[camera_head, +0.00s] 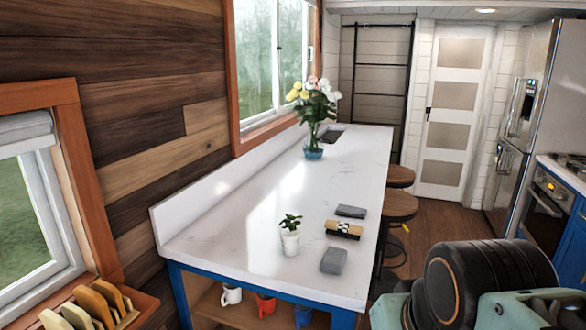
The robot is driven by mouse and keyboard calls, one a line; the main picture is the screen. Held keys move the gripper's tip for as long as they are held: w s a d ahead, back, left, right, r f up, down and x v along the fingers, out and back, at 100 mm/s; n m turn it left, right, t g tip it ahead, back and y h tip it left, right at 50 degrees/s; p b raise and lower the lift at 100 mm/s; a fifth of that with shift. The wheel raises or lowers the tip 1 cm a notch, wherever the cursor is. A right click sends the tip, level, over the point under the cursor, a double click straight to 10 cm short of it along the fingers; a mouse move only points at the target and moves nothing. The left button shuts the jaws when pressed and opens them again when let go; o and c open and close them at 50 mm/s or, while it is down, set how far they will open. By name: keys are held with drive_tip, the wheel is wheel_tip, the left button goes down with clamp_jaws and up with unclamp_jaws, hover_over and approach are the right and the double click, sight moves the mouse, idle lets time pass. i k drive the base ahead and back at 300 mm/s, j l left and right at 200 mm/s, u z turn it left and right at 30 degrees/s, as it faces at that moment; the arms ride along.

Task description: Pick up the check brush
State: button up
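A brush (343,229) lies on the white countertop (230,240) near its right edge. It has a pale yellow-tan body and a dark side facing me. I cannot make out a check pattern at this size. Nothing is touching it from above. Parts of my own arm show at the bottom right, well apart from the brush, but my gripper's fingers are not in view.
Two grey flat blocks (333,260) (351,211) lie in front of and behind the brush. A small potted plant (290,241) stands to its left. A flower vase (313,151) stands farther back. Stools (398,206) line the right side. The counter's middle is clear.

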sight(338, 228)
drive_tip(key=u, duration=2.15)
drive_tip(key=z, duration=2.25)
drive_tip(key=i+l+u, duration=0.15)
drive_tip(key=i+l, duration=0.3)
